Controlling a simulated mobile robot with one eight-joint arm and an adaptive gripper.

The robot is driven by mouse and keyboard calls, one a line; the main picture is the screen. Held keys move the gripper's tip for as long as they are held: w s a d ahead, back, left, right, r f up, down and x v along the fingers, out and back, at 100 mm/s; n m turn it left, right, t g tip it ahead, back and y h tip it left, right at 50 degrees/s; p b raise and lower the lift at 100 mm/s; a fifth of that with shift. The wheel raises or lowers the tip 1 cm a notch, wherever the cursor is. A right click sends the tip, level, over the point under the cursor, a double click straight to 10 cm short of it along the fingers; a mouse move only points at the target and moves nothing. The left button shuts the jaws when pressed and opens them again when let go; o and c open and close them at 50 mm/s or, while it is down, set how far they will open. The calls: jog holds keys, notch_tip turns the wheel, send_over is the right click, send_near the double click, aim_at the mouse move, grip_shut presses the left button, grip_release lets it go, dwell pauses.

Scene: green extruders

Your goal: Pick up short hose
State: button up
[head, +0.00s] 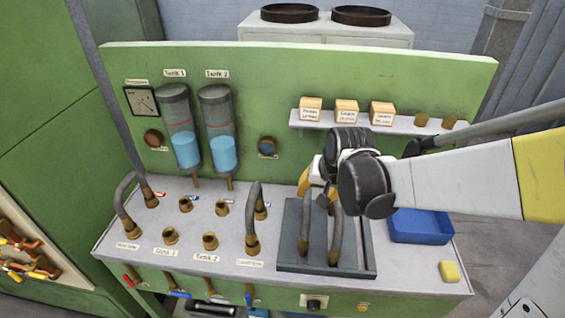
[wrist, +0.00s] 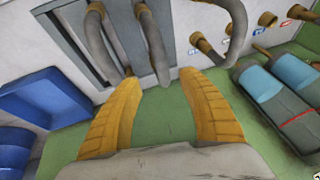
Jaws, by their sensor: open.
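Two grey hoses with brass ends stand on a dark grey tray (head: 290,250), a left one (head: 305,232) and a right one (head: 335,238). In the wrist view they show as one hose (wrist: 103,42) and another (wrist: 154,48). I cannot tell for sure which is the short hose. My gripper (wrist: 167,88) is open and empty, its yellow fingers spread and pointing toward the hoses. In the head view the gripper (head: 317,195) is over the tray's back part, at the hoses' upper ends, which it partly hides. I see no clear contact.
Curved hoses stand at the counter's left (head: 127,205) and middle (head: 252,220), among several brass ports. A blue bin (head: 420,228) and yellow sponge (head: 450,271) are at right. Two tanks (head: 185,150) are on the green back panel. A shelf (head: 400,126) with boxes runs behind my gripper.

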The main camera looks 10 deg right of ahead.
aim_at(308, 199)
jog(key=x, duration=0.3)
jog(key=shift+w+d+f+b, duration=0.1)
jog(key=shift+w+f+b, duration=0.05)
jog(key=shift+b, duration=0.15)
jog(key=x, duration=0.3)
jog(key=b+x, duration=0.1)
jog(key=x, duration=0.2)
jog(key=shift+w+r, duration=0.2)
jog(key=shift+w, duration=0.1)
jog(key=shift+s, duration=0.1)
grip_shut()
